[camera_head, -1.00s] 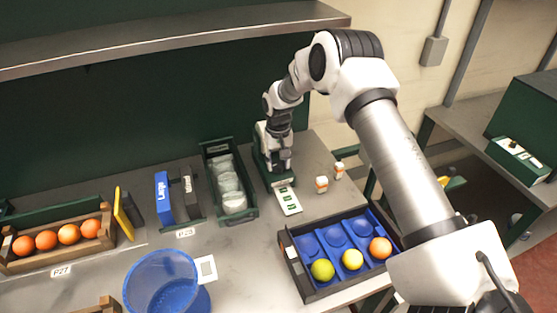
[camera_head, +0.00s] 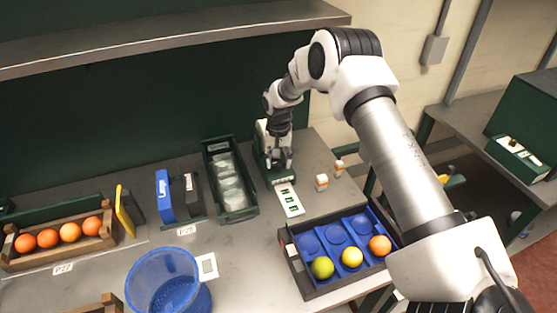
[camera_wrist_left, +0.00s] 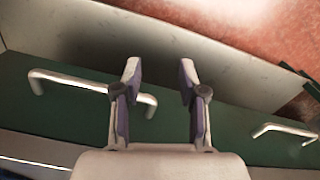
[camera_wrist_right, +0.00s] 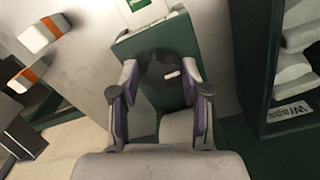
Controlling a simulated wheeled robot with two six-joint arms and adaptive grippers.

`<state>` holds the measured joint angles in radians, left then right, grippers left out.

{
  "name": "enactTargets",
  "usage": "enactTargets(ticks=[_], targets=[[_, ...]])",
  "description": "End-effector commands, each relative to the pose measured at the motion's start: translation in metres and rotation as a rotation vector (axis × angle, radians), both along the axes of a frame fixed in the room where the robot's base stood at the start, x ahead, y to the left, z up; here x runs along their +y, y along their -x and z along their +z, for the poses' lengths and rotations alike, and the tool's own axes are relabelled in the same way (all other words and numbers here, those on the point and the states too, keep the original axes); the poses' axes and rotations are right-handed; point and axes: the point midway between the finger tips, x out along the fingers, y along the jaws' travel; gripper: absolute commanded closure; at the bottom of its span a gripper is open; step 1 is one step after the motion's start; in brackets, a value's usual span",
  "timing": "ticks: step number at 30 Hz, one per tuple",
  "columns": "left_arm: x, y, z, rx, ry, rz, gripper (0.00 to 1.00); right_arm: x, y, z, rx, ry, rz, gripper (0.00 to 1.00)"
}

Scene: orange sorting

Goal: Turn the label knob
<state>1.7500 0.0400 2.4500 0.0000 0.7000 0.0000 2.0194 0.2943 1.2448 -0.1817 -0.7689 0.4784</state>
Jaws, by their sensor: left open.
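The label device is a green box (camera_wrist_right: 165,40) with a dark round knob (camera_wrist_right: 155,72) that bears a short white mark. In the head view the device (camera_head: 262,165) stands at the back of the bench, with a printed label strip (camera_head: 289,199) in front. My right gripper (camera_wrist_right: 159,75) is open, with one finger on each side of the knob; I cannot tell whether they touch it. It also shows in the head view (camera_head: 280,164), pointing down at the device, where it hides the knob. My left gripper (camera_wrist_left: 158,72) is open and empty, above a green front with metal handles.
Two small white-and-orange bottles (camera_head: 321,182) stand right of the device. A green bin of clear packs (camera_head: 239,210) is close on its left. A blue compartment tray (camera_head: 307,240) with fruit, a blue bucket (camera_head: 165,262) and a crate of oranges (camera_head: 20,262) stand nearer.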

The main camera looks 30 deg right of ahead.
Motion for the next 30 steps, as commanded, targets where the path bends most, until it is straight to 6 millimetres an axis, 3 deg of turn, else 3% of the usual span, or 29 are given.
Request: enactTargets(ticks=[13,24,30], targets=[[0.0,0.0,0.0,0.0,0.0,0.0,0.59,0.0,-0.001,0.009,-0.004,0.0,0.002,0.33],[0.0,0.0,0.0,0.0,0.0,0.0,0.59,0.0,-0.002,0.095,-0.004,0.0,0.002,0.33],[0.0,0.0,0.0,0.0,0.0,0.0,0.59,-0.001,-0.002,0.118,-0.001,0.001,0.001,0.33]])
